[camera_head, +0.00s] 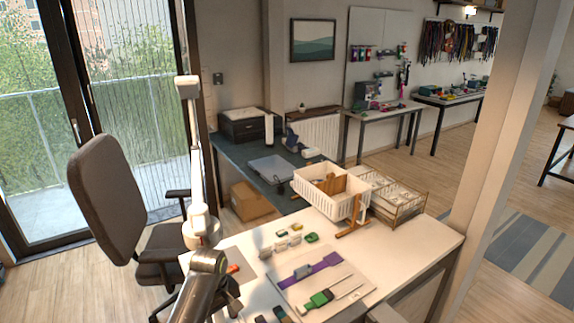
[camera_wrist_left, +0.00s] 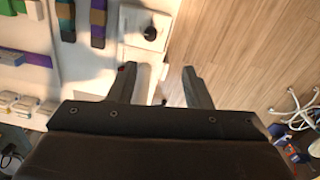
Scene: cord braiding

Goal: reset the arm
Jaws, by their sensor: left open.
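My left arm comes into the head view at the bottom, with its dark gripper low over the near left part of the white table (camera_head: 440,243); its fingers are hard to make out there. In the left wrist view my left gripper (camera_wrist_left: 160,72) is open, with two dark fingers spread apart and nothing seen between them but the table edge and wood floor. A purple cord piece with a grey clamp (camera_head: 303,272) and a green cord piece (camera_head: 319,299) lie on a pale board on the table. My right gripper is not seen.
A white basket (camera_head: 318,198) and a wire rack of trays (camera_head: 395,200) stand at the table's back. Small coloured spools (camera_head: 283,240) lie near the middle. An office chair (camera_head: 103,190) and a white jointed stand (camera_head: 195,150) are at left. The table's right end is clear.

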